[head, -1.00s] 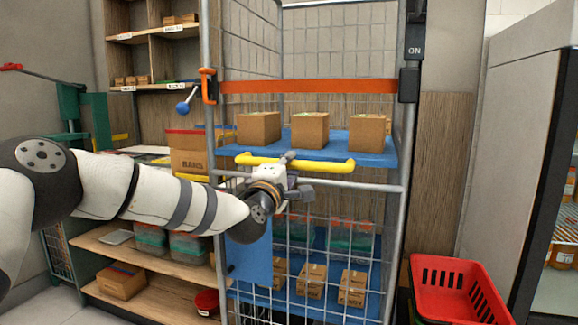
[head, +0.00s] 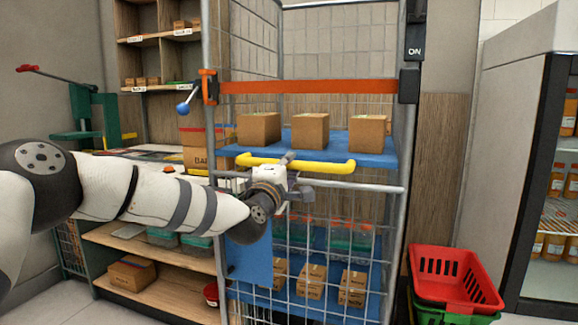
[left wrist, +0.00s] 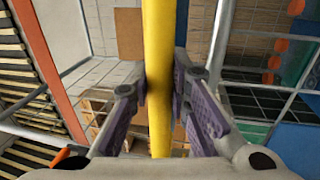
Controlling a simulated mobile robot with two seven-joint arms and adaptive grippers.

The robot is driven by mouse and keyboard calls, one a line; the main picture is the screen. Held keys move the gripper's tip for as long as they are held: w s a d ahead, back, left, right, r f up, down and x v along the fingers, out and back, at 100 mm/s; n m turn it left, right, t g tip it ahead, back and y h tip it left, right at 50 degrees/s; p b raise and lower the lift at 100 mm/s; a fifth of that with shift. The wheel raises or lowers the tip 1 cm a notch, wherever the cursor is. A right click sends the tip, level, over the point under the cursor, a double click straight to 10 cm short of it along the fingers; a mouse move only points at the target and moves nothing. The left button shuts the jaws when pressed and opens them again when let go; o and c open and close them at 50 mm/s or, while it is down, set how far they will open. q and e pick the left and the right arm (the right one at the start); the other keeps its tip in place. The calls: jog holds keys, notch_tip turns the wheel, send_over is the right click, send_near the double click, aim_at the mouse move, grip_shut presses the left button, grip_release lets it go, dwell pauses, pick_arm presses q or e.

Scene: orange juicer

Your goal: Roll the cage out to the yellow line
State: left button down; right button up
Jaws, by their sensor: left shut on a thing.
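The cage (head: 370,187) is a grey wire roll cage standing upright in front of me, filling the middle of the head view. A yellow handle bar (head: 325,168) runs across its front, and an orange strap (head: 310,87) crosses higher up. My left gripper (head: 284,165) is shut on the yellow handle. In the left wrist view the handle (left wrist: 158,40) passes between the purple-padded fingers (left wrist: 160,88). Small cardboard boxes (head: 310,131) stand on the cage's blue shelves. The cage's wheels are out of frame. No yellow floor line shows. My right gripper is out of view.
Wooden shelving (head: 130,240) with boxes and tubs stands left of and behind the cage. A red basket (head: 455,278) on a green one (head: 455,314) stands close to the cage's right. A tall glass-fronted cabinet (head: 515,150) with jars is at far right.

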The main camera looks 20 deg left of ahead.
pick_arm(q)
jog(key=c, duration=1.5)
grip_release()
jog(key=shift+s, duration=0.1)
jog(key=s, duration=0.4)
jog(key=s+f, duration=0.1)
jog(key=s, duration=0.2)
jog(key=s+f, duration=0.1)
jog(key=s, duration=0.3)
jog(key=shift+s+a+f, duration=0.2)
jog(key=shift+s, duration=0.1)
